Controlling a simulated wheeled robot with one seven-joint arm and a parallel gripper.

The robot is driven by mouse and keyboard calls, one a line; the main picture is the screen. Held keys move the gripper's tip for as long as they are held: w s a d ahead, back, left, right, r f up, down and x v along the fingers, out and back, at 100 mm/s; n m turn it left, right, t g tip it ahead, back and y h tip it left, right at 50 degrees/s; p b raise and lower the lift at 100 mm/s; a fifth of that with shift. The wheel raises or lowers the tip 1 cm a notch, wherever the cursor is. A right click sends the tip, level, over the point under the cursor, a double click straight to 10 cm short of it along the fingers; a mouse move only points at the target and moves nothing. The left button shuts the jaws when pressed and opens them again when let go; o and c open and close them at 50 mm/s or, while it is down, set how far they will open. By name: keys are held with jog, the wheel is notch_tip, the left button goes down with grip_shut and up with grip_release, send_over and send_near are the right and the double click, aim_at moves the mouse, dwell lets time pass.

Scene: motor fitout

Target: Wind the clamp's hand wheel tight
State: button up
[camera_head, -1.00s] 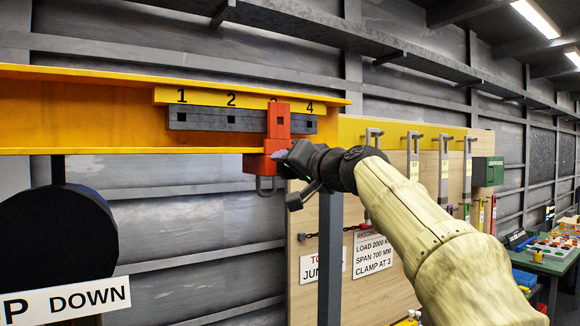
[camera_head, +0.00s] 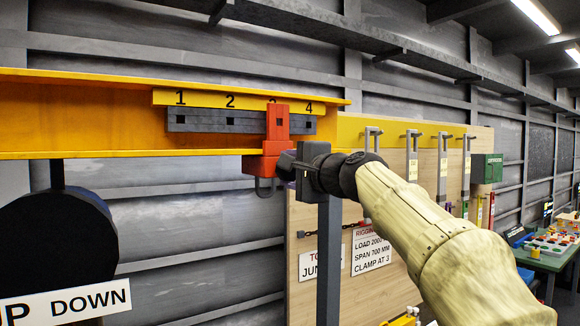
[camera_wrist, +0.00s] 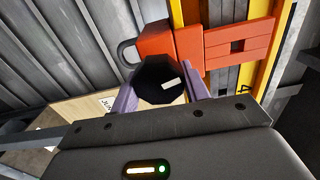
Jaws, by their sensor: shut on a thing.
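The red clamp (camera_head: 277,125) sits on the yellow beam (camera_head: 90,118) at the mark 3, between 2 and 4. Its lower body hangs below the beam, with a dark shackle loop under it. In the wrist view the clamp (camera_wrist: 234,44) is at the upper right, and its black hand wheel (camera_wrist: 158,82) with a pale mark lies between my purple fingers. My gripper (camera_head: 287,166) is at the right side of the clamp's lower body and is shut on the hand wheel, which my gripper hides in the head view. My gripper also shows in the wrist view (camera_wrist: 160,95).
A grey slotted rail (camera_head: 200,119) runs along the beam behind the clamp. A dark round drum (camera_head: 55,250) with a DOWN sign hangs at the lower left. A grey post (camera_head: 329,260) and a wooden board with signs (camera_head: 372,250) stand behind my arm.

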jog(key=shift+f+m, duration=0.1)
jog(key=shift+m, duration=1.2)
jog(key=shift+f, duration=0.1)
jog(key=o, duration=1)
jog(key=b+v, duration=0.8)
jog(key=v, duration=0.9)
jog(key=shift+s+d, duration=0.15)
jog(key=shift+d, duration=0.05)
